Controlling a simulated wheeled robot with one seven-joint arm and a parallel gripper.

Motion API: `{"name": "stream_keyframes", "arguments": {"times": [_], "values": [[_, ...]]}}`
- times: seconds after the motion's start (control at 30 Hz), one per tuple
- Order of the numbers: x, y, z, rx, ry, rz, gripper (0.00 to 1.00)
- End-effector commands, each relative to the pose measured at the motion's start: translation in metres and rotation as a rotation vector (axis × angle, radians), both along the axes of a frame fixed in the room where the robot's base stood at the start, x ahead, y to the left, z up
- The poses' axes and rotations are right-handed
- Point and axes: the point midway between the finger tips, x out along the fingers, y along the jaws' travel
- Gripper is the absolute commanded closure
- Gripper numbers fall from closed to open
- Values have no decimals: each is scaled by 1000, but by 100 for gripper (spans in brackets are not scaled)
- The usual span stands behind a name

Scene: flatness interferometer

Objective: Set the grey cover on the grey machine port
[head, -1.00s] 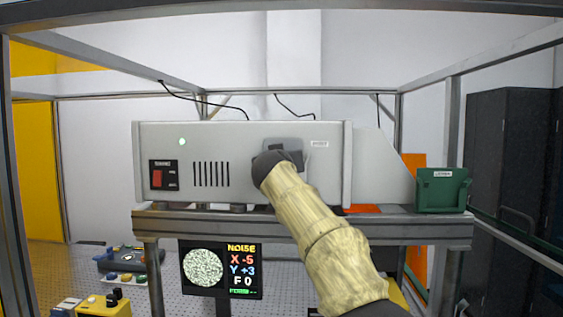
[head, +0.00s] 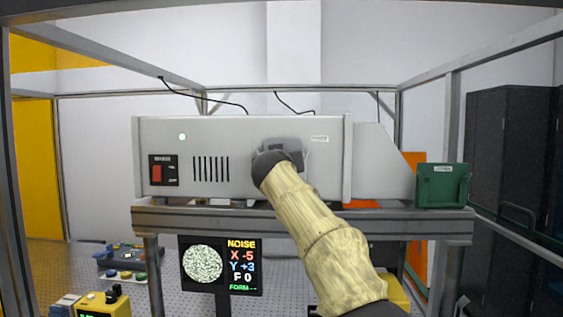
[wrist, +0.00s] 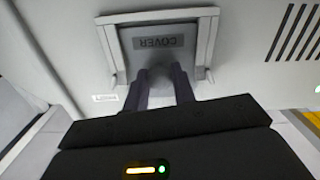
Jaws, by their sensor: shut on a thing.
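The grey machine (head: 225,135) is a long pale box on a metal shelf. The grey cover (wrist: 158,60), labelled COVER, shows in the wrist view within a raised pale frame around the port (wrist: 107,45) on the machine's front. My gripper (wrist: 160,80) is shut on the cover's knob, fingers on either side. In the head view, my gripper and arm hide most of the cover (head: 285,142) and port. The cover looks seated within or flat against the frame; I cannot tell its exact depth.
A red switch (head: 157,173) and vent slots sit left on the machine's front. A green box (head: 441,185) stands on the shelf (head: 190,219) at the right. A noise display (head: 221,267) hangs below. Frame posts stand at both sides.

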Motion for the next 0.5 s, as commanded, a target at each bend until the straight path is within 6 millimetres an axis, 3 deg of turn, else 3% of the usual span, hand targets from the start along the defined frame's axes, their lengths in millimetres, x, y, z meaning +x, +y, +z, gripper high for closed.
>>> {"name": "stream_keyframes", "arguments": {"times": [0.33, 0.37, 0.47, 0.5], "values": [[0, 0, -5, 0, -1, 0, 94], [0, 0, -4, 0, -1, 0, 68], [0, 0, -4, 0, -1, 0, 49], [0, 0, -4, 0, -1, 0, 49]]}}
